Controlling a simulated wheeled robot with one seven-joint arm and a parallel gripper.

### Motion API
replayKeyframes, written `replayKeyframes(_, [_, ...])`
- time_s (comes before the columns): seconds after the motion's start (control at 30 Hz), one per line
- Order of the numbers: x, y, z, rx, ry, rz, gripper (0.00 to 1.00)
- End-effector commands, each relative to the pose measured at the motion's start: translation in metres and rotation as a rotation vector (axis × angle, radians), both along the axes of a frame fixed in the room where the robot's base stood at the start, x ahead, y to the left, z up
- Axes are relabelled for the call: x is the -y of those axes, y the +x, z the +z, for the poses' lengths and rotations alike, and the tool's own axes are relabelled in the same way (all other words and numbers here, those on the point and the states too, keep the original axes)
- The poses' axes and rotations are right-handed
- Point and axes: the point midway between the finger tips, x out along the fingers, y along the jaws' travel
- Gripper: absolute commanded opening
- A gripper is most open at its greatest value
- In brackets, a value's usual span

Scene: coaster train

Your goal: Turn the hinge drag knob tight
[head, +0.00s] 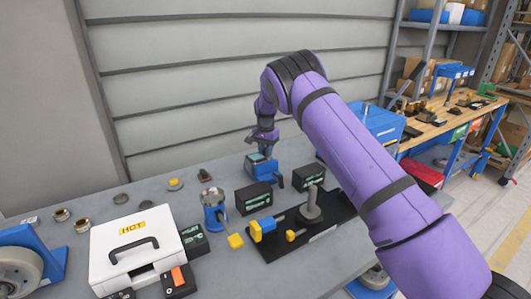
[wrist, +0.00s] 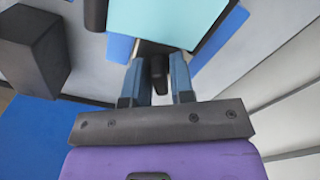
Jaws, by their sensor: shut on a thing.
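A small blue device (head: 257,169) with a pale teal top stands on the grey table, near the wall. My gripper (head: 264,149) points down at its back side. In the wrist view, my gripper's two blue-grey fingers (wrist: 157,82) are shut on a dark knob (wrist: 158,70) beside the edge of the teal panel (wrist: 165,18). The knob shows as a short dark stub between the fingers; its far end is hidden under the panel. I cannot tell from these frames how tight it is.
Two black boxes (head: 253,198) (head: 308,177) stand close in front of the device. A black plate (head: 303,241) with a grey post and yellow-handled parts lies nearer. A white case (head: 135,249) and a blue stand (head: 213,208) are to the left. The wall is close behind.

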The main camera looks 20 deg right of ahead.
Motion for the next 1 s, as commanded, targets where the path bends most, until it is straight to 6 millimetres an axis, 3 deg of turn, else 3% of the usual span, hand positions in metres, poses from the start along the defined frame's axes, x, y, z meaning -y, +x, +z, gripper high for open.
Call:
replayKeyframes(0.97, [0.0002,0.0004,0.0008,0.001,0.0,-0.146,0.0])
replayKeyframes(1.0, [0.0002,0.0004,0.0008,0.001,0.0,-0.146,0.27])
